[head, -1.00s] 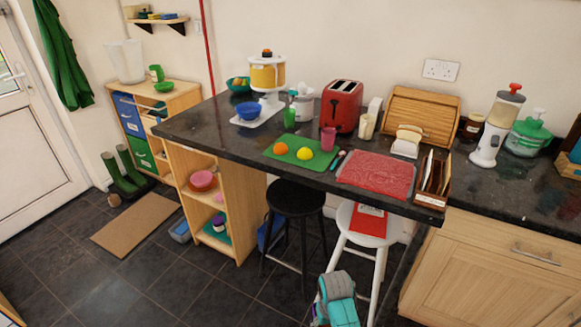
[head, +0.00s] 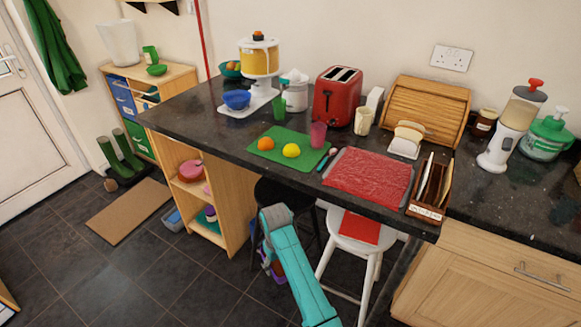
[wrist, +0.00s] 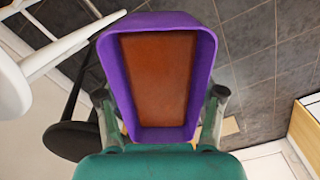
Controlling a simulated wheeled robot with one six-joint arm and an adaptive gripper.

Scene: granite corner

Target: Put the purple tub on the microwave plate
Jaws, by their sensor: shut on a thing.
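The purple tub (wrist: 207,75) fills the middle of the wrist view, with its open top facing the camera and a brown-orange inside. My gripper (wrist: 160,100) is shut on it, one finger at each side wall. In the head view, a small part of the purple tub (head: 277,269) shows below my turquoise arm, beside the black stool and under counter height. The arm hides most of it and the gripper there. I cannot make out a microwave or its plate in either view.

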